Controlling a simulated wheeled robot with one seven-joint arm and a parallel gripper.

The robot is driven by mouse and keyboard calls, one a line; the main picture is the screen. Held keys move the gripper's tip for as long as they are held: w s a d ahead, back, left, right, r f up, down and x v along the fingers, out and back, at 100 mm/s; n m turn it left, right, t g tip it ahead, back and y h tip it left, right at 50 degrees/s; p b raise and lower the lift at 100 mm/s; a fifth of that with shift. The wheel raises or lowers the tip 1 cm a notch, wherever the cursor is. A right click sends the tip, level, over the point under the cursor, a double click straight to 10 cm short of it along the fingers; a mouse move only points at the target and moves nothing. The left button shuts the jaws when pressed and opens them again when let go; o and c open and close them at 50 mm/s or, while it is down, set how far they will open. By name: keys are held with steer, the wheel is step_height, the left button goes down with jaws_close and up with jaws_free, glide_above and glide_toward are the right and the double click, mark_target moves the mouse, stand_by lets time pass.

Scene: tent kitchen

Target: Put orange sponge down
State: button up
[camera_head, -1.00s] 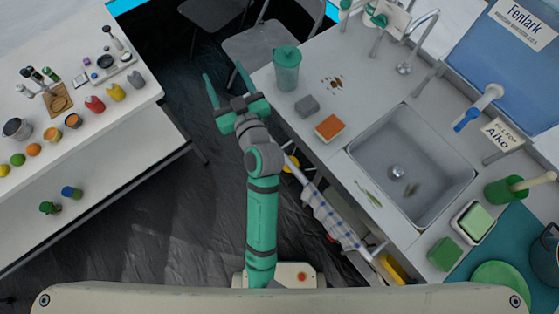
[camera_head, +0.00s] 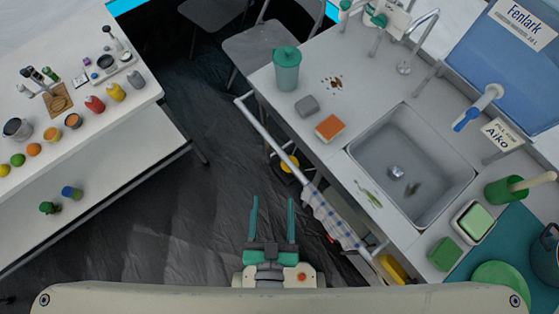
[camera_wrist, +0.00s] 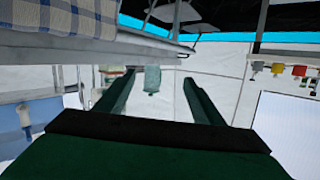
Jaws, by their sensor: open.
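The orange sponge (camera_head: 330,128) lies flat on the sink counter (camera_head: 309,133), just left of the basin and touching nothing that I can see. My gripper (camera_head: 273,200) is open and empty. It is drawn back close to my body over the dark floor, well apart from the sponge and the counter. In the wrist view my gripper (camera_wrist: 155,85) shows its two green fingers spread with nothing held between them. I cannot make out the sponge in the wrist view.
A checked towel (camera_head: 333,217) hangs on the front rail. A white table (camera_head: 95,175) stands left, with open floor between.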

steer(key=shift+n+y, duration=0.3)
steer(key=shift+n, duration=0.3)
steer(key=s, duration=0.1)
steer(key=s+d+r, duration=0.1)
steer(key=s, duration=0.2)
steer(key=shift+s+d+r, duration=0.2)
steer(key=shift+s+d, duration=0.15)
stand_by(0.4)
